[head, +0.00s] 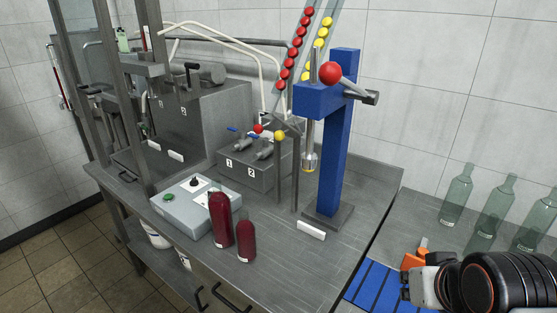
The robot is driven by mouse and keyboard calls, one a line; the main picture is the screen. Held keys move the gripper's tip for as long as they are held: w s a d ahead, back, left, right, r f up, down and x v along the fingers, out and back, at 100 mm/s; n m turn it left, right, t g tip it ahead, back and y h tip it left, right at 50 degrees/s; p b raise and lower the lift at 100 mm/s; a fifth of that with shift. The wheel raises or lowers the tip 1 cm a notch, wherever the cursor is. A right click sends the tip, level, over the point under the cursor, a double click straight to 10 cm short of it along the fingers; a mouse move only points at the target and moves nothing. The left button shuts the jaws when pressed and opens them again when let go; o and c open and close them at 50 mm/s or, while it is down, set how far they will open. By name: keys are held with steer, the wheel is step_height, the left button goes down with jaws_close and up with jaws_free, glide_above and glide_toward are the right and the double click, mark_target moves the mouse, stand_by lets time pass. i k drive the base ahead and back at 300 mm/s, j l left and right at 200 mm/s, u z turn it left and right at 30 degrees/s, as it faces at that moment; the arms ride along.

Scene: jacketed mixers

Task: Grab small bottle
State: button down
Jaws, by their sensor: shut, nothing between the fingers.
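Two dark red bottles stand upright on the grey metal table. The smaller bottle (246,242) is at the right of the taller bottle (221,222), close beside it. My gripper (408,290) is at the lower right, over the blue slatted mat, well to the right of both bottles and apart from them. It is shut and empty. Its fingertips are small and partly hidden in this view.
A grey control box (188,212) stands left of the bottles. A blue press stand (338,140) with a red-knobbed lever rises behind them to the right. Several green glass bottles (457,196) stand at the far right. An orange item (413,260) shows by my gripper. The blue mat (372,285) looks bare.

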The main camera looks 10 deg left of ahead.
mark_target(245, 231)
steer(key=k+j+u, duration=0.1)
steer(key=u, duration=0.3)
steer(key=j+u, duration=0.25)
steer(key=u, duration=0.15)
steer(key=k+j, duration=0.05)
